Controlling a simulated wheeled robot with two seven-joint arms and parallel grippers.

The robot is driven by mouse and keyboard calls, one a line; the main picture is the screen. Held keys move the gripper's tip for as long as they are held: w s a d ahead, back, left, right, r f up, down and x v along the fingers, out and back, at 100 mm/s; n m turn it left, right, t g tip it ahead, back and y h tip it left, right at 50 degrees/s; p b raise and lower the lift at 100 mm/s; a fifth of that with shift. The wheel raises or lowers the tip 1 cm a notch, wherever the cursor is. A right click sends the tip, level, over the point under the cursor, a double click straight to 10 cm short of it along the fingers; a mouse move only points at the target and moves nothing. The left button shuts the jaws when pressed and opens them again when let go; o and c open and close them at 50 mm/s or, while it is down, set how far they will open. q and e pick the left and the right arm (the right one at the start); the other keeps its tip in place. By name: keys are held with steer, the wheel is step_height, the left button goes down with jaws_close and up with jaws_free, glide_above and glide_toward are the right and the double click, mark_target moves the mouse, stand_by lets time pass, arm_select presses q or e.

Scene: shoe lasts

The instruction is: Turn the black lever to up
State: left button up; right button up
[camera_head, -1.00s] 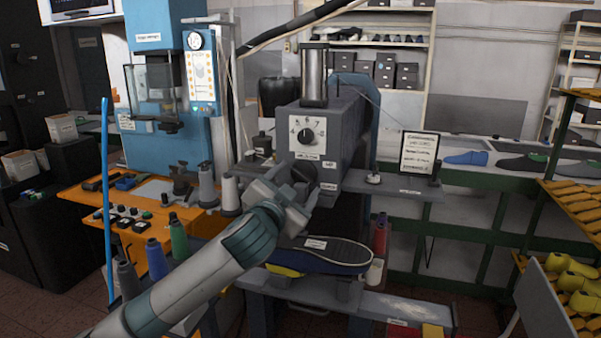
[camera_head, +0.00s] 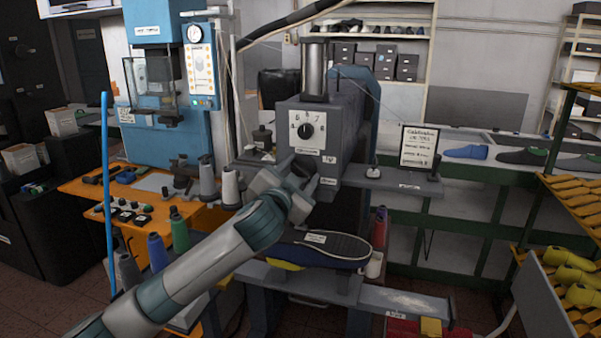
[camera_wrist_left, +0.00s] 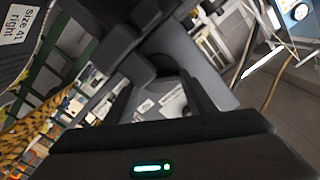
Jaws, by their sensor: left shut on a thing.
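The grey press (camera_head: 345,120) has a white dial with a black knob (camera_head: 305,130) on its front. My left gripper (camera_head: 308,187) is at the lower front of this press, below the dial. It is shut on the black lever, which is mostly hidden behind the fingers, so its angle cannot be read. In the left wrist view, my left gripper's two dark fingers (camera_wrist_left: 163,100) stand before dark machine parts, with white labels (camera_wrist_left: 172,103) seen between them. The lever is not clearly told apart there. My right gripper is not in view.
A dark shoe sole (camera_head: 340,246) lies on the support below my gripper. Thread cones (camera_head: 230,187) and spools stand to the left on an orange bench (camera_head: 75,188). A small shelf with a sign (camera_head: 419,146) juts out at the right.

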arm_select(q)
steer(key=shift+f+n, duration=0.1)
steer(key=shift+n, duration=0.2)
steer(key=shift+n+b, duration=0.3)
steer(key=shift+n, duration=0.9)
steer(key=n, duration=0.3)
steer(key=shift+n, duration=0.3)
steer(key=n, duration=0.1)
steer(key=n+p, duration=0.1)
steer(key=n, duration=0.1)
steer(key=shift+a+r+n+p, duration=0.15)
steer(key=shift+r+n+p, duration=0.05)
steer(key=shift+n+p, duration=0.1)
steer(key=shift+w+a+f+n+p, duration=0.1)
steer(key=shift+n+p, duration=0.75)
steer(key=shift+n, duration=1.05)
steer(key=o, duration=1)
steer(key=shift+o, duration=0.2)
